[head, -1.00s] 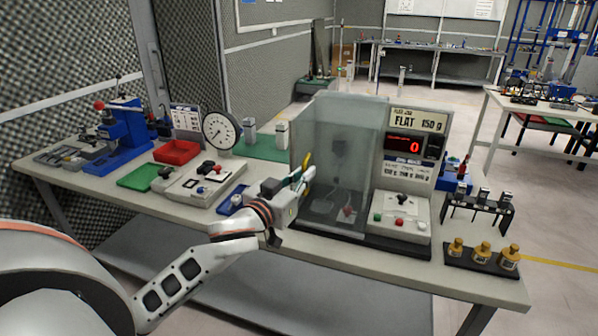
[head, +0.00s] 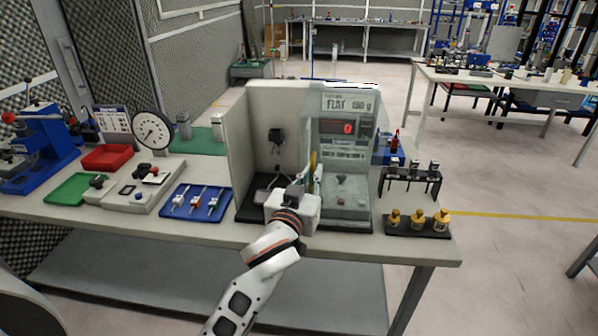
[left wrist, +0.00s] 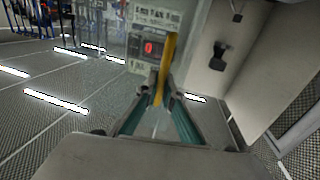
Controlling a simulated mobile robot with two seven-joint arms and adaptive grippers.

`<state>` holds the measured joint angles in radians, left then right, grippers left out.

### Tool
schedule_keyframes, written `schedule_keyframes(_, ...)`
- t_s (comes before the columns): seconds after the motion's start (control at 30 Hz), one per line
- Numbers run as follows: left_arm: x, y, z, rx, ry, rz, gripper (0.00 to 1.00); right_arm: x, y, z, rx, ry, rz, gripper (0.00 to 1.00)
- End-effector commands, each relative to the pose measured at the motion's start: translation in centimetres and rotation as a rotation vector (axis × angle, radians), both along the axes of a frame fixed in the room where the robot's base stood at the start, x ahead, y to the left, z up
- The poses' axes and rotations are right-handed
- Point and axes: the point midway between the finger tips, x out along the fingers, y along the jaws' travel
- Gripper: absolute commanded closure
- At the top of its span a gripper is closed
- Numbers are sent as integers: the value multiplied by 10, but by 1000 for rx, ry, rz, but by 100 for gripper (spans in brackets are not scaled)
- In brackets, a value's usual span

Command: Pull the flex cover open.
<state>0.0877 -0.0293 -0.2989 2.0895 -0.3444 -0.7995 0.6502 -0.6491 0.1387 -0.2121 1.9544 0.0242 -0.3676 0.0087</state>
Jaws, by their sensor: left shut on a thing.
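The flex cover (head: 347,205) is a clear greyish panel on the flex tester (head: 237,150). In the head view it stands over the right half with the display, and the left chamber with its dark clamp (head: 276,136) is uncovered. The cover's yellow handle (head: 313,166) stands upright near the cover's left edge. My left gripper (head: 306,180) is shut on the handle, which also shows between its teal fingers in the left wrist view (left wrist: 167,65). My right gripper is in neither view.
A blue tray (head: 180,209) with small parts lies left of the tester. Brass weights (head: 418,220) and a black rack (head: 411,177) stand to its right. A round dial gauge (head: 152,130) and a red bin (head: 107,157) are further left.

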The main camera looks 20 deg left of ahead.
Motion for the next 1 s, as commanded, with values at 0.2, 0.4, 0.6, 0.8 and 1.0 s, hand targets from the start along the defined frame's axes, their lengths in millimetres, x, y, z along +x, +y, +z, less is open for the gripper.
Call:
schedule_keyframes(0.2, 1, -4, -2, 0, 3, -1, 100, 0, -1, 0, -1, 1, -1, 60)
schedule_keyframes(0.4, 1, -3, -2, 0, 4, -1, 100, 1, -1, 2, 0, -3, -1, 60)
schedule_keyframes(0.6, 1, -3, -2, 0, 3, 0, 86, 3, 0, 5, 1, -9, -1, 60)
schedule_keyframes(0.8, -1, -3, -1, -1, 2, 0, 86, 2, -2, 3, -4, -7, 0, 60)
schedule_keyframes(1.0, -21, -4, -2, -2, 3, 0, 86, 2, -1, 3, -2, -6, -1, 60)
